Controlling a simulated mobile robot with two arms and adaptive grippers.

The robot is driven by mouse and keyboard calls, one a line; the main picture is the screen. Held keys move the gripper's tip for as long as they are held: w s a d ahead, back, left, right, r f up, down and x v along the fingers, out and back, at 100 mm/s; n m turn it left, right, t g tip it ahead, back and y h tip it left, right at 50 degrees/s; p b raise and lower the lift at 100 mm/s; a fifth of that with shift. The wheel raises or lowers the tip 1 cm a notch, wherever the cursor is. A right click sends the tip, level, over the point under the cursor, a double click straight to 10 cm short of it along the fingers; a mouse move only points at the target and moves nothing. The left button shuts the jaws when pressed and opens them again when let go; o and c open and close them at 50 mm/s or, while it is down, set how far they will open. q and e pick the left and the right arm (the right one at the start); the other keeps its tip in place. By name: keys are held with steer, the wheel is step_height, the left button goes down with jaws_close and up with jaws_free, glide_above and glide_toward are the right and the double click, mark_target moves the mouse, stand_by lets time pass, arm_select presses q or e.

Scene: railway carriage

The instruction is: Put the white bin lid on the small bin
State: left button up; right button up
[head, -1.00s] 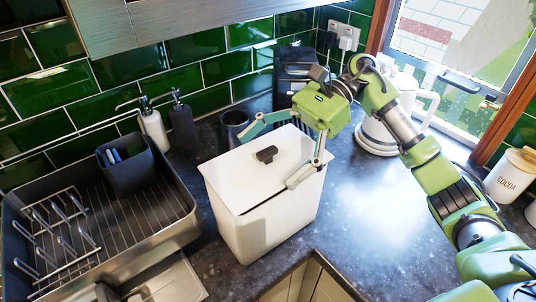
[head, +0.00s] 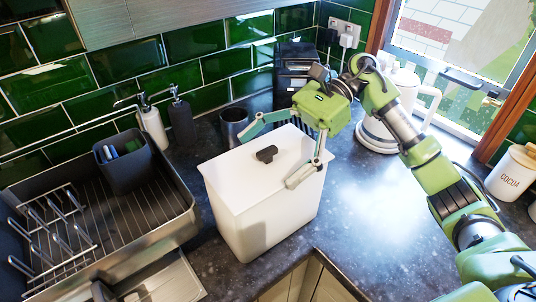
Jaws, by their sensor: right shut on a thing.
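The white bin lid (head: 235,182) with a dark knob (head: 266,154) lies over the top of the small white bin (head: 262,228) on the dark worktop. Its edges line up closely with the bin's rim; I cannot tell whether a thin gap is left. My right gripper (head: 272,155) reaches in from the upper right with its fingers spread wide across the lid. One finger is at the lid's back edge and the other at its right edge, shut on the lid. The far finger's contact is partly hidden. My left gripper is not in view.
A dish rack (head: 130,212) with a dark cutlery holder (head: 128,165) stands left. Soap bottles (head: 153,125), a dark cup (head: 234,126) and a white kettle (head: 378,134) stand behind. A cocoa jar (head: 510,175) is far right. The worktop right of the bin is clear.

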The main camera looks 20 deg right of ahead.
steer(key=shift+f, duration=0.1)
steer(key=o, duration=0.9)
steer(key=v, duration=1.2)
